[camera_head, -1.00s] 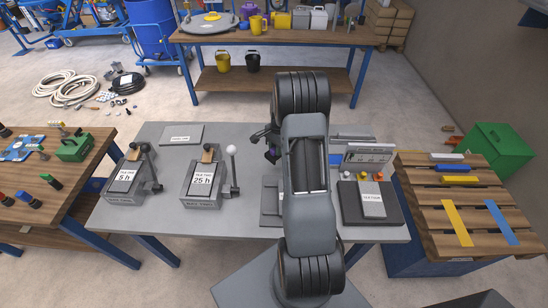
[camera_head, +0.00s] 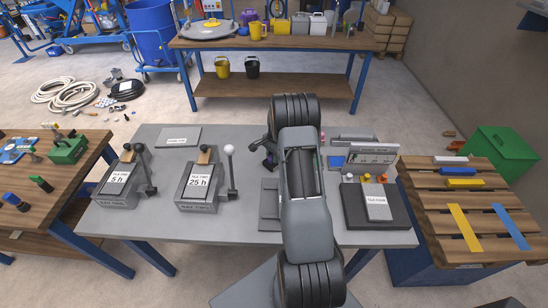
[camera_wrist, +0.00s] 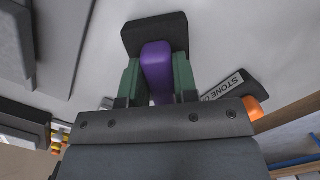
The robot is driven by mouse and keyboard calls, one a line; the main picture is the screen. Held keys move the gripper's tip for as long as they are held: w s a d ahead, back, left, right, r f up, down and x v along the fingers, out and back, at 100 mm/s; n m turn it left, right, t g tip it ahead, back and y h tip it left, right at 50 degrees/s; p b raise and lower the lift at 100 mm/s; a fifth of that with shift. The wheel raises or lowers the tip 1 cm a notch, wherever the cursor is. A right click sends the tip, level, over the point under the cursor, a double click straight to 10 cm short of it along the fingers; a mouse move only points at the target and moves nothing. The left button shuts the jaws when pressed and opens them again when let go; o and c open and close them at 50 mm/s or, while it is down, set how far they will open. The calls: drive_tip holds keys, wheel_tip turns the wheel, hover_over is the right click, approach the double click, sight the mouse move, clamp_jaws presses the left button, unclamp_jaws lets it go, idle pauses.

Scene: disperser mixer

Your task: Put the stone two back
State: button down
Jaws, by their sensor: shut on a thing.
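My gripper (camera_wrist: 158,82) is shut on a purple handle with a dark block at its far end, the purple-handled stone (camera_wrist: 156,62). Green fingers press the handle from both sides. No label shows on this stone, so I cannot read its number. In the head view my gripper (camera_head: 263,153) is left of my arm, over the grey table (camera_head: 250,224), its tips partly hidden. In the wrist view another dark stone (camera_wrist: 250,85) with an orange end shows at right, its label starting "STONE O". It is apart from the held stone.
Two tile fixtures marked 5 h (camera_head: 118,184) and 25 h (camera_head: 198,187) stand left on the table, with upright levers. A flat labelled plate (camera_head: 178,138) lies behind them. A dark tile stand (camera_head: 375,208) is right of my arm. A slatted wooden bench (camera_head: 470,200) adjoins at right.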

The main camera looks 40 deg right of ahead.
drive_tip(key=c, duration=1.4)
unclamp_jaws()
drive_tip(key=shift+f, duration=0.15)
drive_tip(key=o, duration=0.5)
